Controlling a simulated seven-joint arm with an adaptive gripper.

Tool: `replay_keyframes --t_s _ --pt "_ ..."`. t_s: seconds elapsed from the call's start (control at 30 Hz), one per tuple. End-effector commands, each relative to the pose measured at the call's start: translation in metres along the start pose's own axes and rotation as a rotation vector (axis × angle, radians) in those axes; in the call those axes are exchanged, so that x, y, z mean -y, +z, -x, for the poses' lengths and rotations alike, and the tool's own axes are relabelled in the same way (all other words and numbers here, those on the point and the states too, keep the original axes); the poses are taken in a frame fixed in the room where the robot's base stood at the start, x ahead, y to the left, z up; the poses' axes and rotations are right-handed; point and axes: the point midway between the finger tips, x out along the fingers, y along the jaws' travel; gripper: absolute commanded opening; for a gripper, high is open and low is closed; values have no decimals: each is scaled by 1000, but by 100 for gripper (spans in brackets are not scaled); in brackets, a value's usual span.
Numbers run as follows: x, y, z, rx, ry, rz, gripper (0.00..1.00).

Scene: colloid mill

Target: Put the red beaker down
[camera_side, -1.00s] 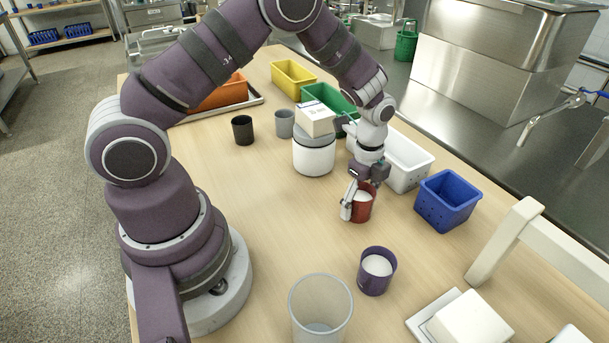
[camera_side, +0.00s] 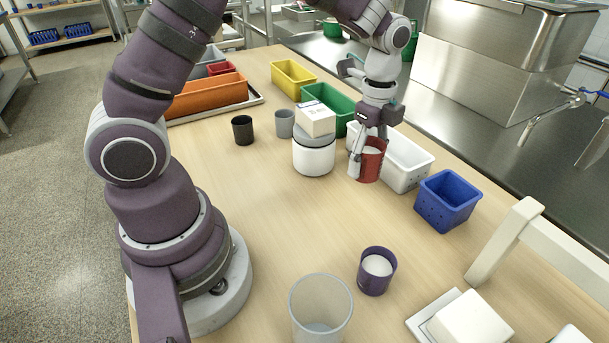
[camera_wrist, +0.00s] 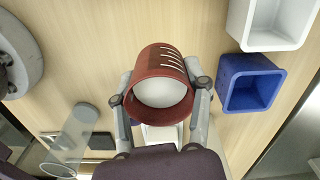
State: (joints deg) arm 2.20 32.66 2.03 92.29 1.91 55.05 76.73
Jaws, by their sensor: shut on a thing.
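The red beaker (camera_side: 371,163) is upright with white contents, between the white round container and the white bin in the side view. My gripper (camera_side: 367,150) is shut on it, with a finger on its left side.
A white bin (camera_side: 408,178) is close on the right, with a blue bin (camera_side: 447,201) beyond it. A white round container (camera_side: 314,158) stands left. A purple beaker (camera_side: 376,272) and a clear beaker (camera_side: 320,310) stand in front. Bare wood lies between.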

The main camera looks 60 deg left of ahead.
Motion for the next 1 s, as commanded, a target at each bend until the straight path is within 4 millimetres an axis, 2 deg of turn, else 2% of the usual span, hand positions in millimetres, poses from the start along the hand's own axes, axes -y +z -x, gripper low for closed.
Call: replay_keyframes --t_s 0.3,0.47,0.67,0.87,1.0 --pt "0 1 59 0 -5 5 12" --pt "-4 34 58 8 -2 142 12" --pt "-18 86 60 18 -4 372 12" --pt "-54 148 61 23 -4 703 12" --pt "-89 181 60 20 -3 941 12"
